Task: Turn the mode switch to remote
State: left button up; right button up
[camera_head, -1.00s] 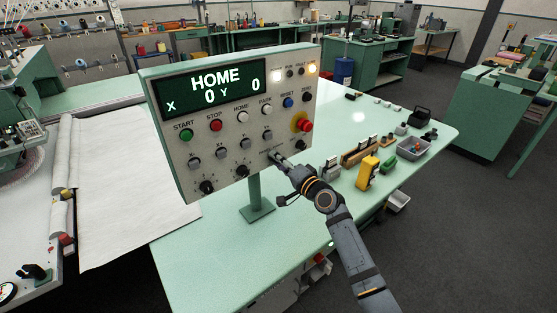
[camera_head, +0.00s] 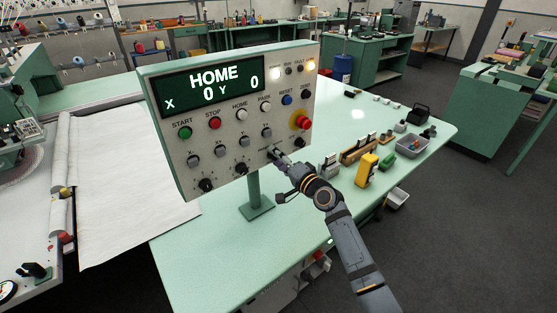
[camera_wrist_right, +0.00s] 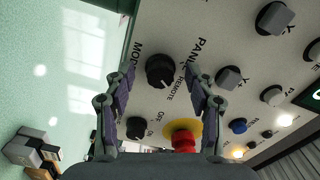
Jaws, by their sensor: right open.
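The grey control panel (camera_head: 225,157) stands on a post above the green table. The mode switch is a round black knob (camera_wrist_right: 160,71) between the printed words MODE, PANEL and REMOTE in the right wrist view. A pale mark shows on the knob, but I cannot tell for sure which word it points at. My right gripper (camera_head: 278,156) is at the panel's lower right corner and hides the knob in the head view. Its two fingers (camera_wrist_right: 159,76) are open, one on each side of the knob, with gaps visible. My left gripper is out of view.
A red emergency button on a yellow ring (camera_wrist_right: 184,138) and an OFF/ON knob (camera_wrist_right: 137,127) sit close to the mode knob. Bins and tools, including a grey bin (camera_head: 412,146), lie on the table at right.

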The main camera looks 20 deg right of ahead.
jog(key=v, duration=1.2)
